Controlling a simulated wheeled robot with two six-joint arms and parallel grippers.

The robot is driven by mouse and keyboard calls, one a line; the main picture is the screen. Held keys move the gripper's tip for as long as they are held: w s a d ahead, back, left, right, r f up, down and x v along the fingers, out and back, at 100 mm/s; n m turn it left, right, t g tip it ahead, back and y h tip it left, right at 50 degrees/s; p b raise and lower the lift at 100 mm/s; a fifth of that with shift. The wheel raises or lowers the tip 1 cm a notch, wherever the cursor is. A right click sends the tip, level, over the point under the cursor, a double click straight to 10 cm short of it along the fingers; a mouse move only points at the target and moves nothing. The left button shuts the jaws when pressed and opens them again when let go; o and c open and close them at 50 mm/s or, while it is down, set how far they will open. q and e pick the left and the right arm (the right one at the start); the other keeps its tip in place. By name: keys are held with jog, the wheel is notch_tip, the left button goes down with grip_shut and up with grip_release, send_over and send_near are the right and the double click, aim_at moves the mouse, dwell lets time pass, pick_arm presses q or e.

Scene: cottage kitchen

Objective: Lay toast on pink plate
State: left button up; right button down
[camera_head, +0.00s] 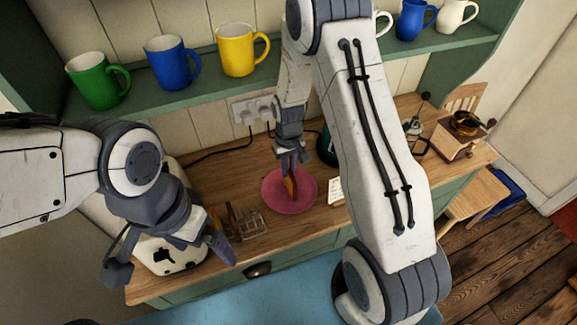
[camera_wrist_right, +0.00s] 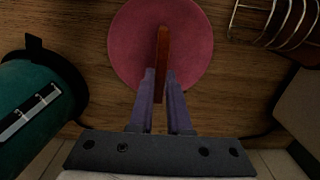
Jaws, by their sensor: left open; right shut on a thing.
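The pink plate (camera_head: 273,199) lies flat on the wooden counter, and it also shows in the right wrist view (camera_wrist_right: 130,45). My right gripper (camera_head: 291,165) is above the plate, shut on a brown slice of toast (camera_head: 290,188). In the right wrist view the toast (camera_wrist_right: 162,55) stands on edge between the fingertips (camera_wrist_right: 160,80), over the plate's middle. I cannot tell whether its lower edge touches the plate. My left gripper (camera_head: 220,248) is open and empty, left of the plate near the counter's front edge.
A wire rack (camera_head: 250,224) with brown pieces by it stands left of the plate; its wires show in the wrist view (camera_wrist_right: 290,18). A white toaster (camera_head: 172,255) is under my left arm. A dark green container (camera_head: 326,148) stands behind right. Mugs line the shelf.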

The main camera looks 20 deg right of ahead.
jog(key=shift+f, duration=0.2)
jog(key=c, duration=0.9)
grip_release()
jog(key=shift+o, duration=0.2)
